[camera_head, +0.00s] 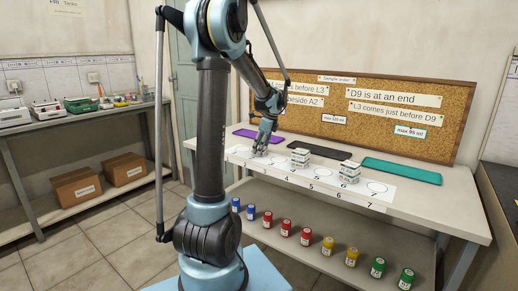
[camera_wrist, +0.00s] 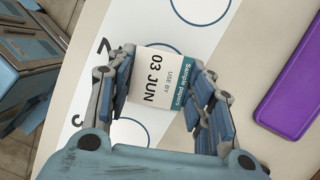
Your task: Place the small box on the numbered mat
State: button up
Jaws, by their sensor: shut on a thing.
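My gripper (camera_head: 263,149) is low over the left part of the numbered mat (camera_head: 318,178) on the bench. The mat has a row of circles; 5, 6 and 7 read clearly in the head view.
Two similar boxes stand on the mat, one near the middle (camera_head: 300,158) and one farther right (camera_head: 349,170). Purple (camera_head: 258,135), black (camera_head: 315,151) and teal (camera_head: 401,171) mats lie behind. A corkboard (camera_head: 383,93) bears order notes. Several coloured jars (camera_head: 328,246) stand on the lower shelf.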

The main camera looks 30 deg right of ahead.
jog(key=o, duration=1.1)
jog(key=shift+c, duration=0.2)
jog(key=shift+r, duration=0.1)
jog(key=v, duration=1.2)
jog(key=a+f+n, duration=0.1)
jog(key=a+n, duration=0.6)
jog(key=a, duration=1)
jog(key=s+a+f+n, duration=0.3)
jog(key=s+a+n, duration=0.1)
jog(key=a, duration=0.3)
jog(key=s+a+f+n+h, duration=0.1)
jog(key=s+a+f+n, duration=0.3)
jog(key=a, duration=0.3)
jog(key=s+a+f+n, duration=0.2)
jog(key=s+a+n, duration=0.2)
jog(key=a+n, duration=0.15)
jog(key=s+a+f+n+h, duration=0.1)
jog(key=s+a+f+n, duration=0.5)
jog(key=s+f+n, duration=0.2)
jog(key=shift+s+a+f, duration=0.25)
jog(key=shift+s+f, duration=0.15)
jog(key=shift+f, duration=0.3)
